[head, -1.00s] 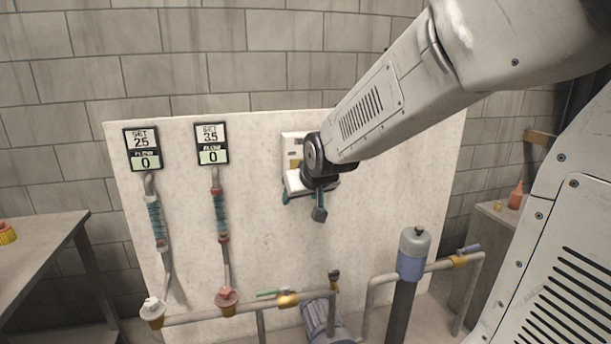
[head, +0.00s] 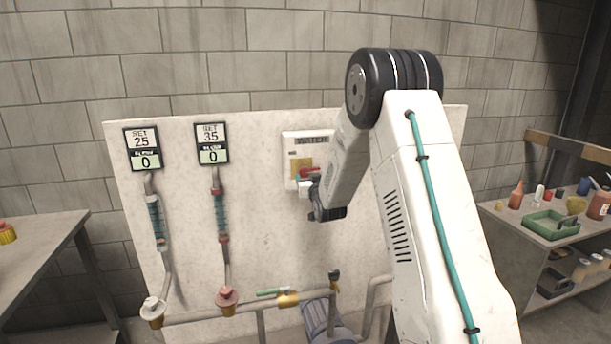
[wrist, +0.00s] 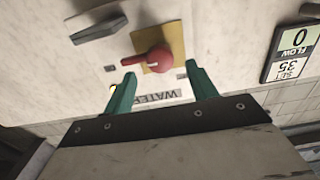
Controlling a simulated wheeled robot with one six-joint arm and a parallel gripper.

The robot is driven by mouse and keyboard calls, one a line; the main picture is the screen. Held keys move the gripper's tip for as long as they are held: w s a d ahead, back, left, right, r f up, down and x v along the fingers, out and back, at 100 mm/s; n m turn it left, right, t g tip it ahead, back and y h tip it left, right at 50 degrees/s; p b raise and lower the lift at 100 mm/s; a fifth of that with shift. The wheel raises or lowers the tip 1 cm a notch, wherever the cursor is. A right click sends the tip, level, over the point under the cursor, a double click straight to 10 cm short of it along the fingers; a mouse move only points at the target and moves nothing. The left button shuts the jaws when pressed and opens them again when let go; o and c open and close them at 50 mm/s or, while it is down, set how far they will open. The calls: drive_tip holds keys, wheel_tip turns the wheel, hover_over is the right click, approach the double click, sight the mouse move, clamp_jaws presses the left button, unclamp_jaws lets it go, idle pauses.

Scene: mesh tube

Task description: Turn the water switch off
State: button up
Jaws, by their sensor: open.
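The water switch (wrist: 152,60) is a red lever on a yellow plate (wrist: 176,42). In the wrist view it lies just beyond and between the two green fingertips of my gripper (wrist: 157,80), which are open and apart from it as far as I can see. The word WATER (wrist: 160,97) reads upside down there, below the switch. In the head view the white switch box (head: 296,142) is on the panel, with the red lever (head: 309,172) partly hidden by my gripper (head: 315,213). The fingertips are hard to make out there.
Two displays (head: 143,149) (head: 212,144) on the pale panel (head: 256,220) both read flow 0. Pipes (head: 258,312) run low in front of the panel. A cart with a green tray (head: 550,224) stands at the right, a table (head: 40,236) at the left.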

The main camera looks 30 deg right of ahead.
sight(305, 173)
drive_tip(key=shift+x, duration=2.05)
drive_tip(key=c, duration=1)
